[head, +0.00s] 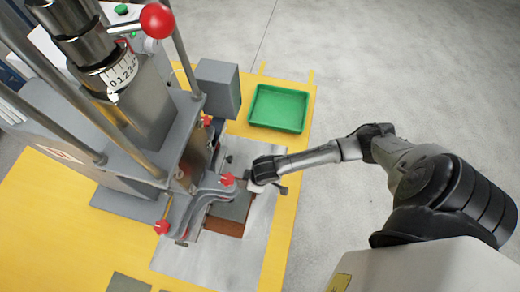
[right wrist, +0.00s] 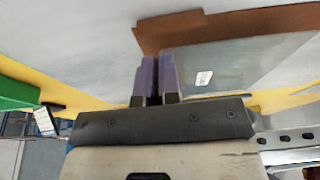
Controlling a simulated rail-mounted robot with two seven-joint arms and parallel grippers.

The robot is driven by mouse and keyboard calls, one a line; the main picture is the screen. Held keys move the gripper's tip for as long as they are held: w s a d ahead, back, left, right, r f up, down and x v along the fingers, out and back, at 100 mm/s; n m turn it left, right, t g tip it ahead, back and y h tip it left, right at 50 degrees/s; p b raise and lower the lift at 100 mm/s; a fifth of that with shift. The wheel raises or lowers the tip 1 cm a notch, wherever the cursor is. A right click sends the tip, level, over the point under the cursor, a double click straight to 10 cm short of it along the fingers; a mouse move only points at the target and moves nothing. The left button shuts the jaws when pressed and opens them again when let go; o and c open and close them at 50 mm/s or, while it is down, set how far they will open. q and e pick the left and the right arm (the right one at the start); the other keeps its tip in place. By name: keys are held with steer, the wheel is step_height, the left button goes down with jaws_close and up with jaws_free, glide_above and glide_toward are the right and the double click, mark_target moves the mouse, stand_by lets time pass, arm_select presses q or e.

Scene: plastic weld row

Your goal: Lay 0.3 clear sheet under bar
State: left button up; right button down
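A clear sheet with a small white label shows in the right wrist view (right wrist: 232,62), just right of my fingers and over the edge of a brown block (right wrist: 205,27). In the head view, a greyish flat piece (head: 232,207) lies over the brown block (head: 224,226), beside the press jaws. My right gripper (head: 270,178) is low at the far edge of that piece. Its purple fingers (right wrist: 158,77) are close together with a narrow gap; I cannot tell whether they pinch the sheet's edge. The bar is not clearly identifiable. My left gripper is out of view.
The grey press (head: 150,110) with red knobs fills the left of the head view. A green tray (head: 278,108) sits at the far corner of the yellow table (head: 275,255). A grey box (head: 218,87) stands between tray and press. Bare floor lies right.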

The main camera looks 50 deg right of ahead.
steer(key=shift+w+a+f+b, duration=0.15)
steer(key=shift+w+b, duration=0.1)
steer(key=shift+w, duration=0.15)
steer(key=shift+w+a+b, duration=0.15)
steer(key=shift+w+b, duration=0.05)
steer(key=shift+w, duration=0.15)
steer(key=shift+f, duration=0.95)
steer(key=shift+p, duration=0.3)
stand_by(0.6)
steer(key=shift+p, duration=0.45)
steer(key=shift+f+p, duration=0.15)
steer(key=shift+p, duration=0.25)
stand_by(0.6)
